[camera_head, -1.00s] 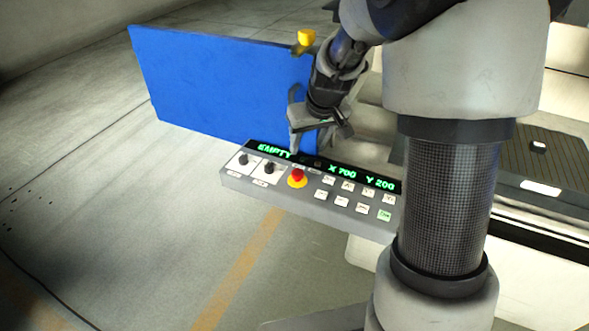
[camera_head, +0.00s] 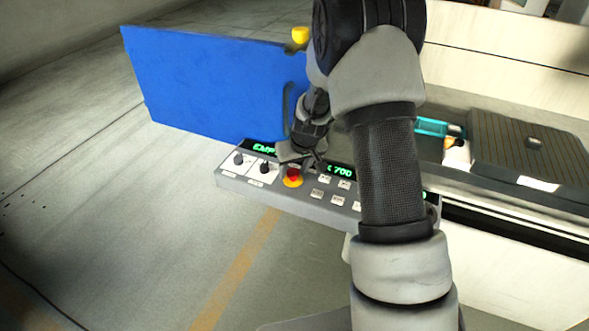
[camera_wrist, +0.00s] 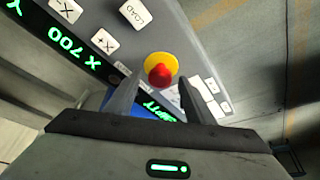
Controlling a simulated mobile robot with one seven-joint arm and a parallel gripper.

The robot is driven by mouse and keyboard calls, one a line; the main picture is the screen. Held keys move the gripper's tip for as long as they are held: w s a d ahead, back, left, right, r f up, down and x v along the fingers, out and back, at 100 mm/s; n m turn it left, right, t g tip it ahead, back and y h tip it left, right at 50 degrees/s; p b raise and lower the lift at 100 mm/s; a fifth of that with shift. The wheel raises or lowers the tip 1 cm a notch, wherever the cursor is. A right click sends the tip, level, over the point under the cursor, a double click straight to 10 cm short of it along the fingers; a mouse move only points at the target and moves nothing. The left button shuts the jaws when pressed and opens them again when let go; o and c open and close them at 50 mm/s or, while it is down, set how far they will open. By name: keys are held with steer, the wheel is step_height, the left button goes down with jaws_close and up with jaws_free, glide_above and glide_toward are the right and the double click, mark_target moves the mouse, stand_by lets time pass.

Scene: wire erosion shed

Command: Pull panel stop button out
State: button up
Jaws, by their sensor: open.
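The stop button (camera_head: 293,174) is a red knob on a yellow round base, on the top face of the grey control panel (camera_head: 230,184). In the wrist view the red stop button (camera_wrist: 160,76) sits just beyond the fingertips, roughly between them. My gripper (camera_head: 302,163) is open and empty, close above the panel at the button's far side. In the wrist view the two fingers of my gripper (camera_wrist: 155,90) stand apart on either side. I cannot tell whether a finger touches the knob. My arm hides the panel's right part.
A blue board (camera_head: 205,88) stands upright behind the panel. Two black knobs (camera_head: 264,168) lie left of the button, and white keys (camera_head: 318,194) lie right of it. A green display strip (camera_head: 341,171) runs along the back. Open floor lies at left.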

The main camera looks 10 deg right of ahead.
jaws_close()
steer(key=shift+r, duration=0.6)
jaws_free()
steer(key=shift+r, duration=0.1)
steer(key=p+v, duration=0.1)
steer(key=v, duration=1.6)
steer(key=shift+s+d+r, duration=0.1)
steer(key=shift+r, duration=0.05)
